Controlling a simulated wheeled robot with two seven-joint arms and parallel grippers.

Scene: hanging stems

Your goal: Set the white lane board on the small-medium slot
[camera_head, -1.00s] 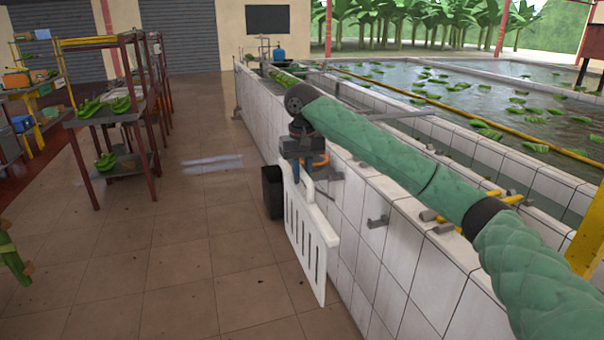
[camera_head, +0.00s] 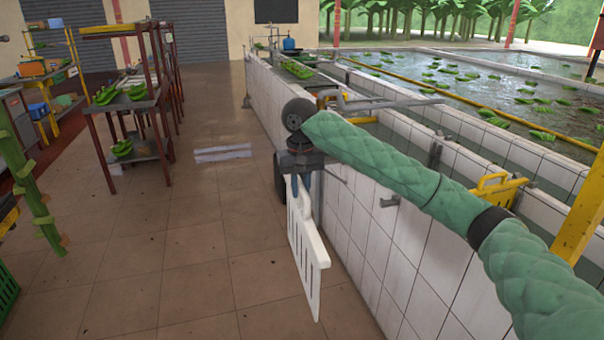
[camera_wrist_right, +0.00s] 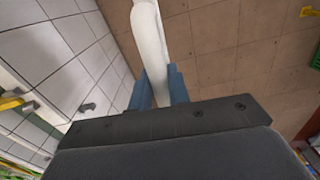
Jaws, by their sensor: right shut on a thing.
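The white lane board (camera_head: 304,250) is a slotted panel with a handle at its top. It hangs upright below my right gripper (camera_head: 303,182), in front of the tiled tank wall and above the floor. My right gripper is shut on its handle; in the right wrist view the white handle (camera_wrist_right: 149,45) lies between the blue fingers (camera_wrist_right: 158,88). A yellow slotted piece (camera_head: 494,190) sits at the wall at right, partly behind my arm. I cannot tell which slot is the small-medium one. My left gripper is not in view.
The white tiled tank wall (camera_head: 385,235) runs along the right, with grey brackets (camera_head: 390,201) on its face. Water channels with bananas lie beyond it. A rack (camera_head: 128,105) with green bananas stands at left.

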